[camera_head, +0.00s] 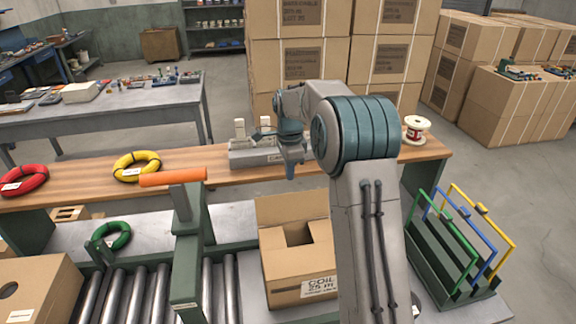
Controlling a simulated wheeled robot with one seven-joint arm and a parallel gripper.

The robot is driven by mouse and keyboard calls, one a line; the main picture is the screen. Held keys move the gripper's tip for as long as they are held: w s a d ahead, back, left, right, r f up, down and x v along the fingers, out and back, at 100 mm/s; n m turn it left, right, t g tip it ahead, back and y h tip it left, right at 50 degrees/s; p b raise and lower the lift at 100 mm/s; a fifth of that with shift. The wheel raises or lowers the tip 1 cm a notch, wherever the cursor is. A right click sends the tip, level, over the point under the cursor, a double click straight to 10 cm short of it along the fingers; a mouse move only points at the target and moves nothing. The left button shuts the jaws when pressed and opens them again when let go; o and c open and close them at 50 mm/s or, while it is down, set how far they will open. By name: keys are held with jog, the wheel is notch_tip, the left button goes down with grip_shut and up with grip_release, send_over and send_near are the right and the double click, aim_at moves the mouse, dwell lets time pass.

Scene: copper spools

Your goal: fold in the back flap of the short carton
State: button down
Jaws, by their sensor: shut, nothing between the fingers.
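A cardboard carton (298,272) with a "COIL 25 m" label stands at the end of the roller conveyor, in the lower middle of the head view. Its back flap (292,207) stands up along the far edge. A dark gap (299,235) shows in its top; I cannot tell how the other flaps lie. My gripper (291,174) points down beyond and above the back flap, in front of the wooden bench. It is shut and empty, and looks apart from the carton. My arm covers the carton's right side.
An orange-topped post (187,225) stands close left of the carton. A green rack with coloured handles (455,255) stands to the right. A grey fixture (253,153) and a red-white spool (416,130) are on the wooden bench (220,170). Another carton (40,285) is lower left.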

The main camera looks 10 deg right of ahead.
jog(key=shift+w+f+m+b, duration=0.6)
jog(key=shift+f+b, duration=1.25)
jog(key=shift+f, duration=2.35)
jog(key=shift+s+r+b, duration=0.1)
jog(key=shift+s+b, duration=1.8)
jog(key=shift+s, duration=1.6)
jog(key=s+b, duration=0.1)
jog(key=s, duration=0.1)
jog(key=s+f+b, duration=0.1)
jog(key=s, duration=0.1)
jog(key=s+f+b, duration=0.1)
jog(key=s+b, duration=0.1)
jog(key=shift+f, duration=0.15)
notch_tip(320, 180, up, 9)
jog(key=p, duration=0.6)
